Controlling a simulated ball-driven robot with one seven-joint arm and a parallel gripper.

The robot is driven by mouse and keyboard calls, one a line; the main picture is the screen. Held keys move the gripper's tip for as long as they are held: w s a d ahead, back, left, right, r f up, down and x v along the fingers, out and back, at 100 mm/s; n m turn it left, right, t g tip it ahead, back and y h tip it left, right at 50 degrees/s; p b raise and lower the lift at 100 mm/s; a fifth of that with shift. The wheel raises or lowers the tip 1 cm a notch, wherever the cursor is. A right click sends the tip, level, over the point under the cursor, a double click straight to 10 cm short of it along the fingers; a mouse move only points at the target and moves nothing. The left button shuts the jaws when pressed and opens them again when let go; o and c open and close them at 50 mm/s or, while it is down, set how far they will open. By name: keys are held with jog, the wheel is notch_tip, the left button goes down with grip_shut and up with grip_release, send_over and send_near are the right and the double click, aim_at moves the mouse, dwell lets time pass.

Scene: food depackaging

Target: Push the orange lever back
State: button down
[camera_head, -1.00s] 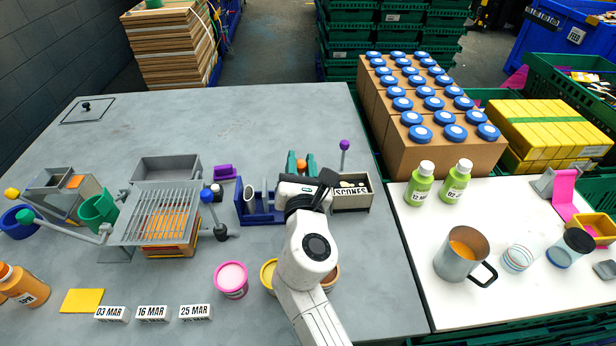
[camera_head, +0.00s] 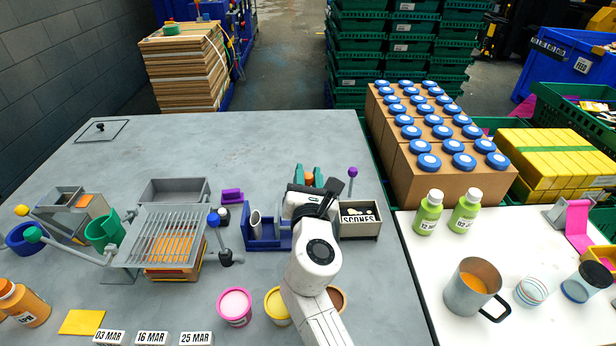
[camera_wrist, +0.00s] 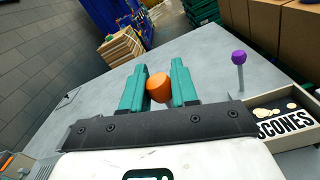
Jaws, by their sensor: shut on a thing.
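The knob (camera_head: 309,178) also shows small in the head view, behind the blue holder. My gripper (camera_wrist: 158,84) has two teal fingers, one on each side of the knob, and is shut on it. In the head view my gripper (camera_head: 308,174) reaches away over the table, with my white wrist hiding what is below.
A blue holder (camera_head: 267,235) stands left of my wrist. The box labelled SCONES (camera_head: 360,222) and a purple-knobbed post (camera_head: 352,173) stand close on the right. The grey table (camera_head: 270,140) is clear beyond my gripper.

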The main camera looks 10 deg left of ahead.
jog(key=c, duration=0.9)
grip_release()
jog(key=shift+f, duration=0.1)
jog(key=v, duration=1)
jog(key=shift+s+p, duration=0.35)
jog(key=shift+s, duration=0.05)
